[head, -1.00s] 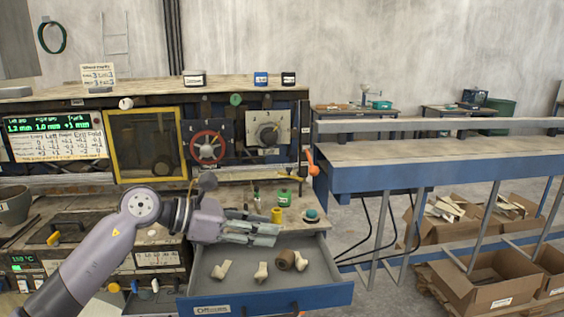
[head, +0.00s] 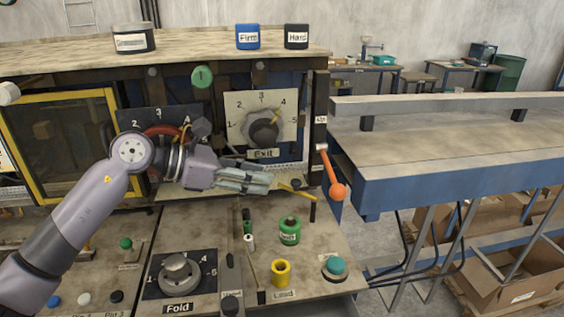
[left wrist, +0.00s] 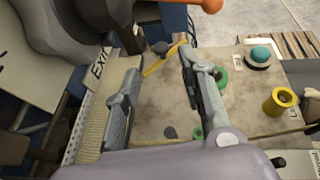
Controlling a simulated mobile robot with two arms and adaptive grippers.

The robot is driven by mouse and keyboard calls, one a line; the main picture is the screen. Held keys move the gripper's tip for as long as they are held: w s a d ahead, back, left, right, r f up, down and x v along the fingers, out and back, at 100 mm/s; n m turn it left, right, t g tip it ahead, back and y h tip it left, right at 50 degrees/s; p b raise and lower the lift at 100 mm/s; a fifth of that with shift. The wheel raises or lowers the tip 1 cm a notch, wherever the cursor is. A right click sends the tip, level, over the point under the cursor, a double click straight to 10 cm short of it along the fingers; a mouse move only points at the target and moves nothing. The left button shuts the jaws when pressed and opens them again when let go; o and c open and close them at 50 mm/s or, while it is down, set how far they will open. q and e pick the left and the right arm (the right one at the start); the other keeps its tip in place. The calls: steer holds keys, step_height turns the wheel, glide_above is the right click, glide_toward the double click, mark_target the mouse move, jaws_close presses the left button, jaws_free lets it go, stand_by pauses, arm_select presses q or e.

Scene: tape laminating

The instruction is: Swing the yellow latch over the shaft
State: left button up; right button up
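The yellow latch (head: 297,191) is a thin bar under the Exit dial, slanting down to the right. It also shows in the left wrist view (left wrist: 163,61). A dark upright post (head: 313,209) stands at its right end; I cannot tell for sure whether this is the shaft. My left gripper (head: 268,181) is just left of the latch, its fingers pointing right. In the left wrist view the fingers (left wrist: 160,66) are apart with nothing clearly held; the latch lies near and beyond the tips. I cannot tell whether they touch it. My right gripper is out of view.
The Exit dial (head: 263,130) is above my left gripper. An orange-knobbed lever (head: 333,182) hangs right of the latch. A green container (head: 290,230), a yellow cup (head: 281,272) and a teal button (head: 334,267) stand on the worktop below. A blue-framed bench (head: 400,184) is at right.

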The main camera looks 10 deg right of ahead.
mark_target(296, 181)
arm_select(q)
steer(key=p+x, duration=0.3)
steer(key=x, duration=0.3)
steer(key=shift+s+d+r, duration=0.1)
steer(key=shift+s+d, duration=0.05)
steer(key=shift+d, duration=0.15)
steer(key=shift+w+d+f, duration=0.25)
steer(key=shift+d+f, duration=0.15)
steer(key=shift+d, duration=0.05)
steer(key=c, duration=0.4)
jaws_close()
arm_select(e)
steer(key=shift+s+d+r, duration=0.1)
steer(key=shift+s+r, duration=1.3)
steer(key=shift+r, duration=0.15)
arm_select(q)
steer(key=shift+r, duration=0.1)
